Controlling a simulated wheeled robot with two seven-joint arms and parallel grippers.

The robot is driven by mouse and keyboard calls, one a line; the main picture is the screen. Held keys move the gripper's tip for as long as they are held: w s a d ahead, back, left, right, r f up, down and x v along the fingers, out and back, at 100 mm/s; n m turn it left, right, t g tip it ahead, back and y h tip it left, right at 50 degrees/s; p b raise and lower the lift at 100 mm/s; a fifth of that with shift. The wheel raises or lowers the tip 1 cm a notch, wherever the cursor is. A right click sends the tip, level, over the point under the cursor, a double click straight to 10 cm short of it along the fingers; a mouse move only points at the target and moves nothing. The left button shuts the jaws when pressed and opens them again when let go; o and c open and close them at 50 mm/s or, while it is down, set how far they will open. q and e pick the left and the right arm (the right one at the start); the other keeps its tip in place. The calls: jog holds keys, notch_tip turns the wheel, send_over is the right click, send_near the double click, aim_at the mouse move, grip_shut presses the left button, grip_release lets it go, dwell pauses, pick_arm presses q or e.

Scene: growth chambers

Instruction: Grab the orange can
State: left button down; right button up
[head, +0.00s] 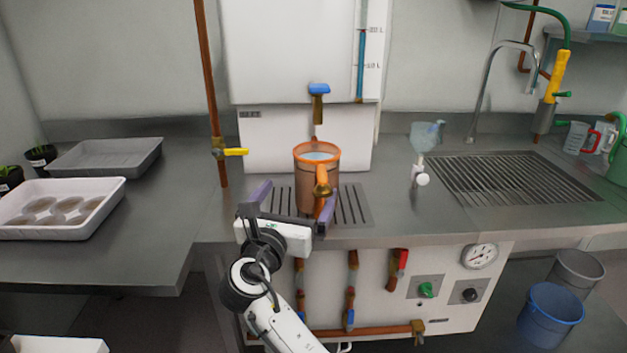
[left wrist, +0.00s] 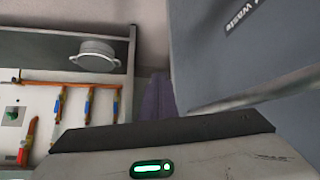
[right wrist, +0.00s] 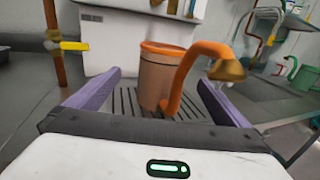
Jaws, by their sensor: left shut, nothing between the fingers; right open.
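The orange can (head: 305,170) stands upright on the slotted drain grate under the blue-handled tap, with water showing inside. Its orange spout or handle with a brass-coloured end faces me. In the right wrist view, the can (right wrist: 155,85) stands ahead between the two purple fingers. My right gripper (head: 291,199) is open and empty, at the front edge of the counter, with its fingers reaching to either side of the can. I cannot tell whether they touch it. My left gripper (left wrist: 158,92) shows only in its own wrist view, shut and empty, beside a grey bin.
The white tank (head: 292,50) with the tap (head: 318,92) stands behind the can. A yellow-handled pipe valve (head: 234,152) is to its left. A funnel-like vessel (head: 424,138) stands to the right. A grey waste bin (left wrist: 240,50) is close to my left gripper.

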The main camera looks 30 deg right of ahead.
aim_at(311, 174)
jog(key=x, duration=0.9)
jog(key=shift+d+r, duration=0.25)
jog(key=shift+d, duration=0.15)
jog(key=shift+s, duration=0.1)
jog(key=c, duration=2.1)
jog(key=shift+r, duration=0.3)
